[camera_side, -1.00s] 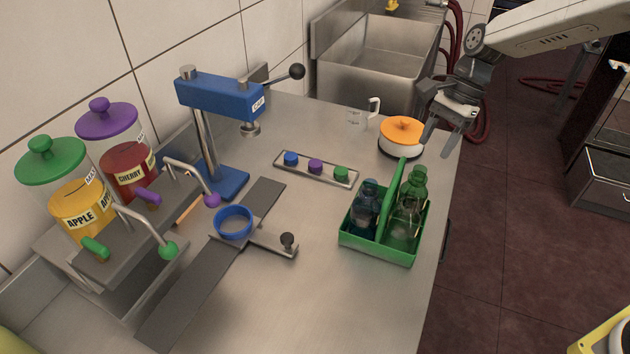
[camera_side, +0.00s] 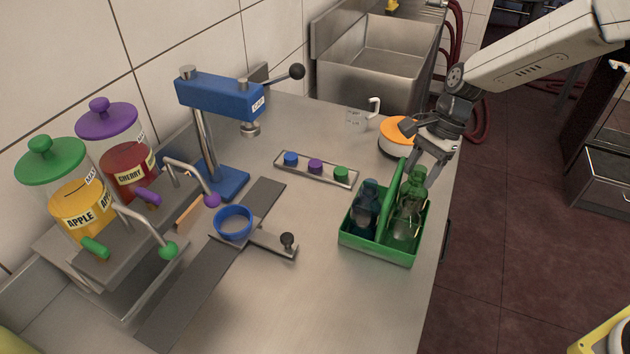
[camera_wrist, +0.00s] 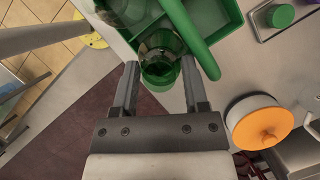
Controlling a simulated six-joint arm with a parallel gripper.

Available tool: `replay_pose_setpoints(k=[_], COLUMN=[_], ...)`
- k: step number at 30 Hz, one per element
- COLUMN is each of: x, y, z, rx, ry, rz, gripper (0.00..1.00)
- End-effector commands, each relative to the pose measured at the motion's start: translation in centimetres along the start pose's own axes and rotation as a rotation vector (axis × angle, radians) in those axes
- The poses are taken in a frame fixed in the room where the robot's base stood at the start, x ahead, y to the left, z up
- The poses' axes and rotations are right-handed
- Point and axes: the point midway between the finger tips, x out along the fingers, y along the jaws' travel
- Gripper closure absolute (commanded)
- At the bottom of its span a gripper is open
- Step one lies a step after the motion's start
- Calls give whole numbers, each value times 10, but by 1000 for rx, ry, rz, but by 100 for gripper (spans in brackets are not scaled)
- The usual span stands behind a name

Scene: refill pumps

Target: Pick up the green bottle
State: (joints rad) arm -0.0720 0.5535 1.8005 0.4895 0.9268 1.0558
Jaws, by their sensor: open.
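The green bottle (camera_side: 411,205) stands upright in the right compartment of the green carrier (camera_side: 375,252), beside the carrier's handle. A blue bottle (camera_side: 366,204) stands in the left compartment. My gripper (camera_side: 425,172) is open and empty, just above and behind the green bottle in the side view. In the wrist view, the two fingers of my gripper (camera_wrist: 164,75) point toward the green bottle (camera_wrist: 160,70), whose top shows between them. The green handle (camera_wrist: 190,38) passes close to the right fingertip. I cannot tell whether a finger touches the bottle or handle.
An orange-lidded white pot (camera_side: 397,135) stands close behind the carrier. A tray of caps (camera_side: 316,167) lies to its left. A blue cap press (camera_side: 220,97) and juice dispensers (camera_side: 85,205) stand further left. The counter's front middle is clear.

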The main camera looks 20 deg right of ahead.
Motion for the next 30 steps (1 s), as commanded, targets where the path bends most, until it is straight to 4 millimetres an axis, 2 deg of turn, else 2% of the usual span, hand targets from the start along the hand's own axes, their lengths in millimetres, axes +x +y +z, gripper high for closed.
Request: replay_pose_setpoints(k=[15,17,18,21,30], x=[1,1,1,1,1], y=[0,0,0,0,0], z=[0,0,0,0,0], rx=[0,0,0,0,0], ry=[0,0,0,0,0], rz=[0,0,0,0,-1], gripper=[43,62,74,100,100])
